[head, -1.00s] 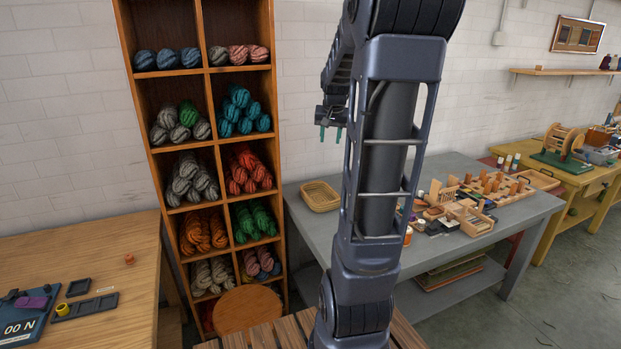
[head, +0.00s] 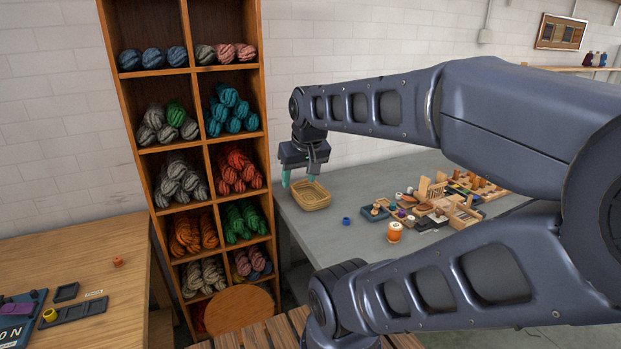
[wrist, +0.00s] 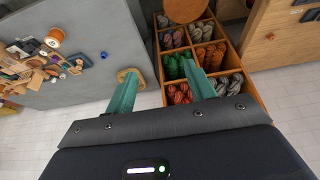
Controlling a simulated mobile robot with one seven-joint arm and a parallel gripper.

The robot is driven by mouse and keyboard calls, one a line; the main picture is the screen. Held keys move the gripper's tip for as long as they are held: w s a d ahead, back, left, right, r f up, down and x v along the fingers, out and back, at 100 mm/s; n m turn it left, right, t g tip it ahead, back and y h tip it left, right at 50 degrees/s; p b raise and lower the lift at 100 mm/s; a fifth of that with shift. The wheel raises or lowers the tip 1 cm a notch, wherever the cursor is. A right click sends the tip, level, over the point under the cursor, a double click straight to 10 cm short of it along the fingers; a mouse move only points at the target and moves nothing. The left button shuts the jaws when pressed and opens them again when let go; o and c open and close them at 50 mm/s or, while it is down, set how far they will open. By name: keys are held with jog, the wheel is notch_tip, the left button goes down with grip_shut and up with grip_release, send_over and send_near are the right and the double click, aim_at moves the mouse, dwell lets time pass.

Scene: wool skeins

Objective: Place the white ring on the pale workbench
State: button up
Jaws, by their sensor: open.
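My gripper (head: 299,175) is open, with nothing between its teal fingers. It points down above the left part of the grey table (head: 350,185), by the wicker basket (head: 311,197). In the wrist view my gripper (wrist: 158,82) has its fingers spread, with the basket (wrist: 130,74) behind the left one. I cannot make out a white ring for certain; small pale pieces lie among the clutter on the grey table, too small to tell. The pale wooden workbench (head: 75,247) stands at the left, and its top shows at the upper right of the wrist view (wrist: 268,45).
A tall shelf (head: 202,148) of wool skeins stands between bench and table. A blue ring (head: 346,221) and an orange spool (head: 395,233) sit on the grey table. The bench holds an orange ring (head: 118,262) and a dark tray (head: 82,312); its middle is clear.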

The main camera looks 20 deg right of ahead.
dwell(0.4)
jog(key=w+d+r+m, duration=0.1)
jog(key=w+d+m, duration=0.45)
jog(key=w, duration=0.35)
jog(key=w+d+r+m, duration=0.2)
jog(key=w+d+m, duration=0.35)
jog(key=w, duration=0.45)
jog(key=w+d+f+m, duration=0.3)
jog(key=w+d+m, duration=0.25)
jog(key=d, duration=0.25)
jog(key=w+d+f+m, duration=0.3)
jog(key=w+d+m, duration=0.2)
jog(key=w+d, duration=0.3)
jog(key=m+h, duration=0.2)
jog(key=m, duration=1.7)
send_over(399, 199)
jog(key=s, duration=0.3)
notch_tip(399, 199, down, 29)
jog(key=x, duration=0.6)
jog(key=a+x, duration=0.1)
jog(key=x, duration=0.2)
jog(key=shift+w+d+f, duration=0.15)
jog(key=shift+w+f, duration=0.05)
jog(key=shift+f, duration=0.2)
